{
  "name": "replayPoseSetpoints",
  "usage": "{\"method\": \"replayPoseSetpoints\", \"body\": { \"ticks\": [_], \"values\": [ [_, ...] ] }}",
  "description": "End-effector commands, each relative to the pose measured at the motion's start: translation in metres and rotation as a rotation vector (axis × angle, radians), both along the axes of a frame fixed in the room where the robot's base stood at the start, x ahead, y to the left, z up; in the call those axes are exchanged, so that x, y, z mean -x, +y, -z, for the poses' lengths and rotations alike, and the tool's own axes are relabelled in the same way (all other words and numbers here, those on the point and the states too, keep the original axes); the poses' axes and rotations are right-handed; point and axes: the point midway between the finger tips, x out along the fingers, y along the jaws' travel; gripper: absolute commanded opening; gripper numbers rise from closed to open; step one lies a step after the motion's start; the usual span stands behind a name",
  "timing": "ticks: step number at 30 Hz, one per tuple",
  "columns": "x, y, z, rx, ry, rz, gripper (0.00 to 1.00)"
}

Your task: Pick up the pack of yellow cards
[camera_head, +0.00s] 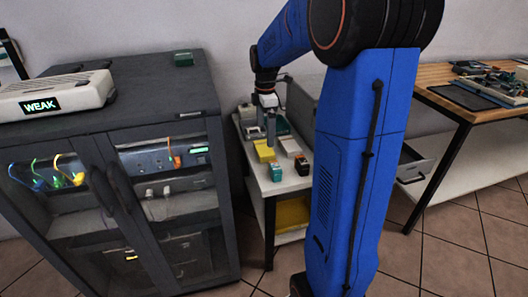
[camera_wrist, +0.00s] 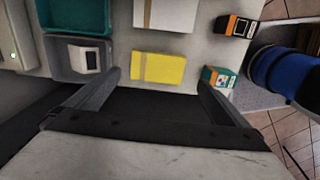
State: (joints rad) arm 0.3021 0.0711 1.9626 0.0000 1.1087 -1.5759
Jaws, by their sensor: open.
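The pack of yellow cards (camera_wrist: 159,69) lies flat on the pale table top in the wrist view, with a tan band near its left end. It also shows in the head view (camera_head: 264,151) on the small white table. My gripper (camera_wrist: 158,82) is open, with one finger to the left of the yellow pack and the other to its right. The head view shows my gripper (camera_head: 270,132) pointing down over the table by the yellow pack. I cannot tell how high the fingers are above the table. Nothing is between the fingers except the view of the pack.
A white pack (camera_wrist: 164,13) lies beyond the yellow one. A teal box (camera_wrist: 219,78) stands close to the right finger, and a black-and-orange box (camera_wrist: 237,26) lies farther right. A teal tray (camera_wrist: 75,16) and a grey bin (camera_wrist: 62,59) are at left. A dark cabinet (camera_head: 150,90) stands left of the table.

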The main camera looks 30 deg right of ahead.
Motion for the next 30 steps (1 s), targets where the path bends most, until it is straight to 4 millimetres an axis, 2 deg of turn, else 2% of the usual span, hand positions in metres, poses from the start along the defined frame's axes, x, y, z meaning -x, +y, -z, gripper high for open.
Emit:
{"method": "replayPoseSetpoints", "body": {
  "ticks": [3, 10, 19, 29, 30],
  "values": [
    [0.0, 0.0, 0.013, 0.0, 0.001, 0.0, 1.0],
    [-0.001, 0.001, 0.027, 0.0, 0.001, 0.0, 1.0],
    [-0.005, 0.002, 0.064, -0.001, 0.002, 0.001, 1.0],
    [-0.006, 0.002, 0.071, 0.0, -0.001, 0.001, 1.0],
    [-0.006, 0.002, 0.071, 0.0, -0.001, 0.0, 0.95]
  ]
}}
